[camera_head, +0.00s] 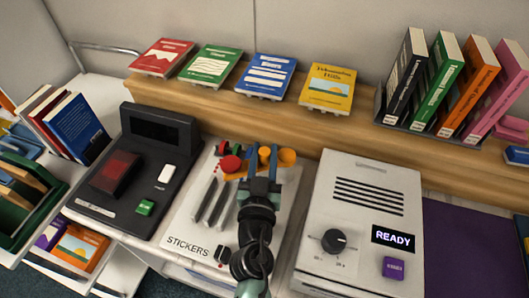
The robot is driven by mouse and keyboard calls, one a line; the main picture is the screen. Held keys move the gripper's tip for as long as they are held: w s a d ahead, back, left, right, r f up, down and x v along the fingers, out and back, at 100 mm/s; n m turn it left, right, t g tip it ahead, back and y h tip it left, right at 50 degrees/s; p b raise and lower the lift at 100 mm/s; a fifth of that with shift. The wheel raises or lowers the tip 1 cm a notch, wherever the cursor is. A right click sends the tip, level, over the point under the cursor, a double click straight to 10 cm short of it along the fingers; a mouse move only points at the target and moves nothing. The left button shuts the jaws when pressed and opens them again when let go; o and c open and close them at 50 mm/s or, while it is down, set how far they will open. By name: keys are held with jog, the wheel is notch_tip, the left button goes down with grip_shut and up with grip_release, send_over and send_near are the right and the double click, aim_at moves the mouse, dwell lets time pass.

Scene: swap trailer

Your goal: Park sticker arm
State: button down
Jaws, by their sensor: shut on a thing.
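The sticker station is a pale panel (187,243) lettered STICKERS, in the middle of the head view. An orange-yellow sticker arm (240,174) lies across its upper part, with a red round knob (230,163) by its left part and an orange round end (287,157) at right. My gripper (263,158) reaches over the panel from below, with its blue-tipped fingers shut on the sticker arm. The fingers and my arm hide the middle of the sticker arm and part of the panel.
Two dark slanted bars (212,200) lie on the panel left of my gripper. A black scanner console (135,165) stands at left. A white machine (362,205) reading READY stands close at right. A wooden ledge (215,103) with several books runs behind.

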jog(key=shift+r+p, duration=0.1)
jog(key=shift+p, duration=0.2)
dwell(0.6)
jog(key=shift+s+r+n+y+p, duration=0.15)
jog(key=shift+n+y+p, duration=0.45)
jog(key=shift+p, duration=0.5)
jog(key=shift+s+d+f+y+p, duration=0.1)
jog(key=shift+s+f+y+p, duration=0.15)
jog(key=shift+y+p, duration=0.55)
jog(key=c, duration=0.6)
grip_release()
jog(key=shift+n, duration=0.3)
jog(key=shift+s, duration=0.1)
